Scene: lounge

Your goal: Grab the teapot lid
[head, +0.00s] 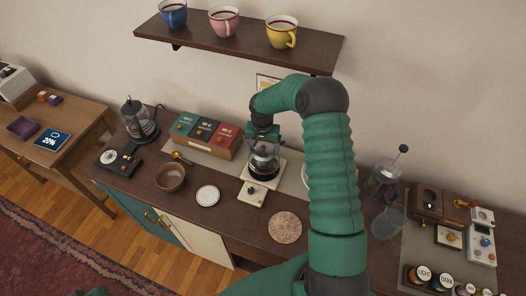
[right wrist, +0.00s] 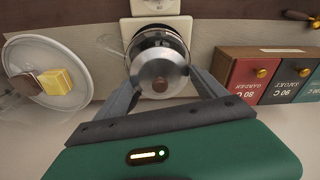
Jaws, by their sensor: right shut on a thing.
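The glass teapot (head: 264,167) with dark contents stands on a cream warmer base (head: 252,192) at the middle of the counter. My right gripper (head: 263,134) reaches down over the teapot from above. In the right wrist view its fingers (right wrist: 160,88) lie on both sides of the lid, shut on it. The lid is over the pot's mouth; I cannot tell whether it is seated or slightly raised.
A tea box with green, black and red drawers (head: 205,135) stands close left of the teapot. A plate with yellow and brown pieces (right wrist: 28,48) is on the other side. A bowl (head: 170,177), white saucer (head: 207,195) and round trivet (head: 285,227) lie in front. A mug shelf (head: 240,40) hangs above.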

